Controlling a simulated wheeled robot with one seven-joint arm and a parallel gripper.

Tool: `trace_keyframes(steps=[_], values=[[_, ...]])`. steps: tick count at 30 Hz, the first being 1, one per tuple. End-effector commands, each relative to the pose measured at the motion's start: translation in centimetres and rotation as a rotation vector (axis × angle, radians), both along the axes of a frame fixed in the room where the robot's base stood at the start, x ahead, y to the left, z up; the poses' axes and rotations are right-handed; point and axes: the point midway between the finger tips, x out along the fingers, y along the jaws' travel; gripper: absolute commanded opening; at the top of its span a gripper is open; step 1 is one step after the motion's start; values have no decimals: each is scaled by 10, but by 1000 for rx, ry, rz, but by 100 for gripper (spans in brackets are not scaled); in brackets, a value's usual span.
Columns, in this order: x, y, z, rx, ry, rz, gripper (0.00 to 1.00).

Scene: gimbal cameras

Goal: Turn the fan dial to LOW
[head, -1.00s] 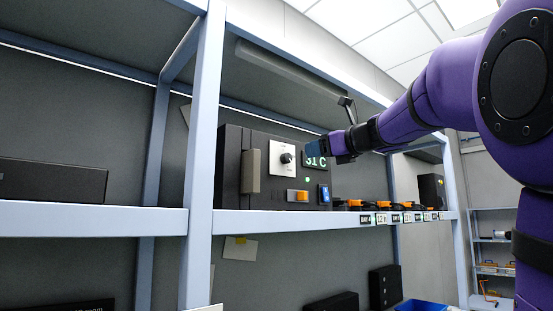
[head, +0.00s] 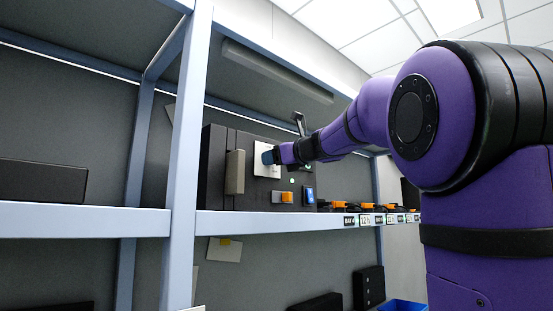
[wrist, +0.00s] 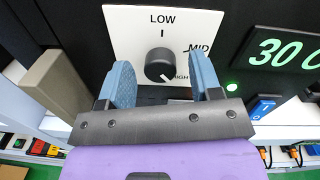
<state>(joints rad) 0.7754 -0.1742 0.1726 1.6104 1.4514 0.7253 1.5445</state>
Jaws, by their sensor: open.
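The fan dial (wrist: 160,66) is a black round knob on a white plate (wrist: 122,22) marked LOW at the top, MID at the right and HIGH at the lower right. Its light pointer line faces the lower right, toward HIGH. My gripper (wrist: 162,80) is open, with one blue finger to the left of the knob and one to the right. I cannot tell whether either finger touches it. In the head view my gripper (head: 268,157) covers the knob, and part of the white plate (head: 262,170) shows.
The dark panel box (head: 215,165) stands on a shelf (head: 300,222). A beige handle (wrist: 55,85) sticks out left of the plate. A green display (wrist: 285,52) reads 30 C. A blue switch (wrist: 264,107) and an orange switch (head: 286,197) sit below.

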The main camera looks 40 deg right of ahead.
Motion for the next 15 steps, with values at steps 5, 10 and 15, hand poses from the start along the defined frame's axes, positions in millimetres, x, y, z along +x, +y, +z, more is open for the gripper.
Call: trace_keyframes(steps=[5,10,15], values=[[0,0,0,0,0,0,52],[0,0,0,0,0,0,13],[0,0,0,-3,1,1,9]])
